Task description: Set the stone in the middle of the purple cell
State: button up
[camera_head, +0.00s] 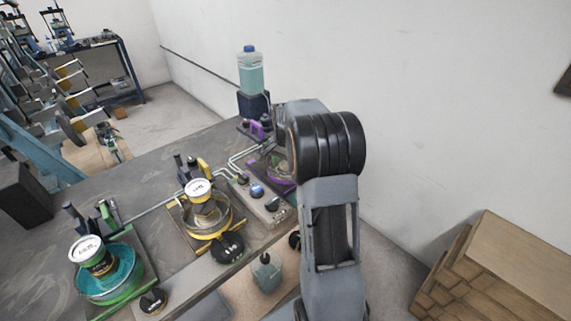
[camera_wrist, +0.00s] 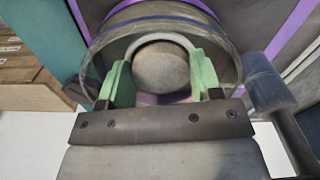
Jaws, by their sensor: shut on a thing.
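The purple cell (camera_head: 283,178) stands on the bench in the head view, partly hidden behind my arm. In the wrist view its clear round wall (camera_wrist: 232,68) surrounds my gripper's fingertips, with purple parts around it. The stone (camera_wrist: 162,68) is a round grey-brown disc between the green fingers of my gripper (camera_wrist: 162,80). My gripper is shut on the stone, which appears inside the cell's outline. I cannot tell whether the stone touches the cell's floor. In the head view my gripper and the stone are hidden behind my arm.
A yellow cell (camera_head: 232,218) and a green cell (camera_head: 126,278), each with a labelled tin, stand to the left. A control box (camera_head: 266,203) with knobs lies near the purple cell. A bottle (camera_head: 250,75) stands behind. Wooden blocks (camera_head: 490,270) are at the right.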

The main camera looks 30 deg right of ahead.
jog(key=shift+s+a+f, duration=0.1)
jog(key=shift+s+f, duration=0.05)
jog(key=shift+f, duration=0.35)
dwell(0.4)
jog(key=o, duration=1)
jog(key=shift+o, duration=0.2)
notch_tip(320, 180, up, 15)
jog(key=shift+w+f+p, duration=0.15)
jog(key=shift+w+p, duration=0.1)
jog(key=shift+p, duration=0.05)
